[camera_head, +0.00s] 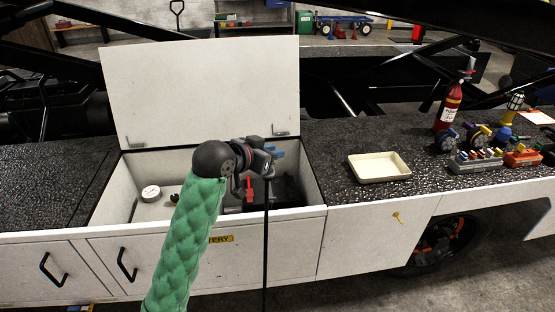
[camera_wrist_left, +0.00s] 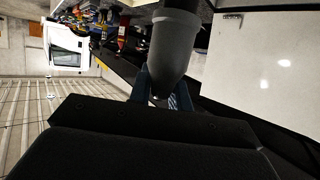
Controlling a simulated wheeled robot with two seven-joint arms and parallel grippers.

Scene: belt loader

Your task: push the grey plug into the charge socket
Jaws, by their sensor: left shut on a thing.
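My left gripper (camera_head: 274,152) is above the open white compartment (camera_head: 312,198), its arm in a green quilted sleeve. In the left wrist view its blue fingers (camera_wrist_left: 163,88) are shut on the grey plug (camera_wrist_left: 172,48), a thick dark grey cylinder with a rounded end. In the head view I cannot make out the plug behind the gripper. A black cable (camera_head: 266,245) hangs straight down in front of the compartment from the gripper. I cannot make out the charge socket; my arm hides part of the compartment. My right gripper is not in view.
The raised white lid (camera_head: 205,85) stands behind the compartment. To the right, a cream tray (camera_head: 379,167), a red extinguisher (camera_head: 448,107) and several small parts stand on the dark deck.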

